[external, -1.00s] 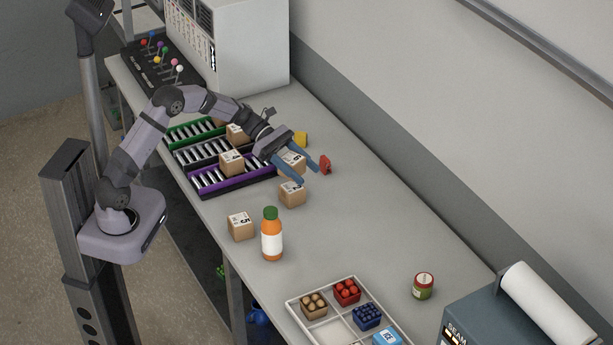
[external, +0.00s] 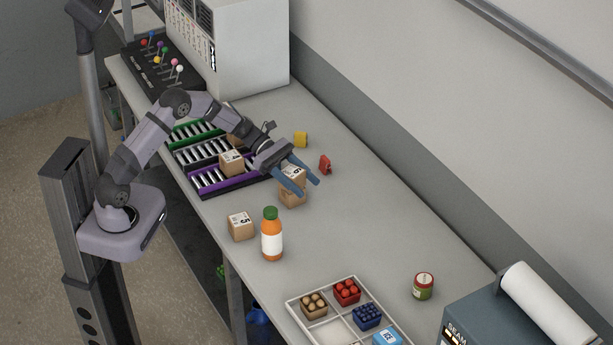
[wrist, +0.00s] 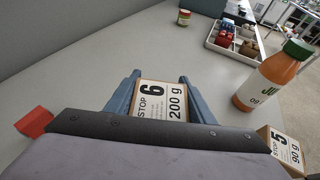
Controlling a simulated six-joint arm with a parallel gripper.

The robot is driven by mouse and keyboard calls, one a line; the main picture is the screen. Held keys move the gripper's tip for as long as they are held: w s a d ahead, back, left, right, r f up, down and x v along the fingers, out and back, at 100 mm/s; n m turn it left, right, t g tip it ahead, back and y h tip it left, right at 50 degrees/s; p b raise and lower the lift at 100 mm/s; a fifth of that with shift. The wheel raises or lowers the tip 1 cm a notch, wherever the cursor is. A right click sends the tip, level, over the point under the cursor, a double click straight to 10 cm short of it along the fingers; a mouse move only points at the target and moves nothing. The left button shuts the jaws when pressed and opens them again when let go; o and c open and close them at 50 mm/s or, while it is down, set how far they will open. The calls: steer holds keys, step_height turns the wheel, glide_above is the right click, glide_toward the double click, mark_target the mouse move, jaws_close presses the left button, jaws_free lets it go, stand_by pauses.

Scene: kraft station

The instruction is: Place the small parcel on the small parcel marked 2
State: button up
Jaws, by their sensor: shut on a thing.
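My gripper (external: 302,186) is shut on a small cardboard parcel (wrist: 160,101), whose label reads STOP 6, 200 g in the wrist view. In the external view the held parcel (external: 293,173) is between the blue fingers, directly over another small parcel (external: 291,199) on the table. The lower parcel's number is hidden now, and the held parcel covers it in the wrist view. I cannot tell whether the two parcels touch. A parcel marked 5 (external: 240,227) stands apart at the front left, and it shows at the right edge of the wrist view (wrist: 286,150).
An orange bottle (external: 271,241) stands near parcel 5. A purple roller rack (external: 215,186) with a parcel (external: 232,163) lies left of my gripper. A red piece (external: 325,165) and a yellow piece (external: 301,139) lie behind. A divided tray (external: 341,331) is at the front.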

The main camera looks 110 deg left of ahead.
mark_target(287, 169)
steer(key=shift+f, duration=0.15)
steer(key=o, duration=1.2)
steer(key=shift+r, duration=0.3)
steer(key=shift+s+a, duration=0.15)
steer(key=shift+s, duration=0.1)
steer(key=b+v, duration=0.3)
steer(key=v, duration=0.8)
steer(key=shift+s+a+r, duration=0.1)
steer(key=shift+s, duration=0.05)
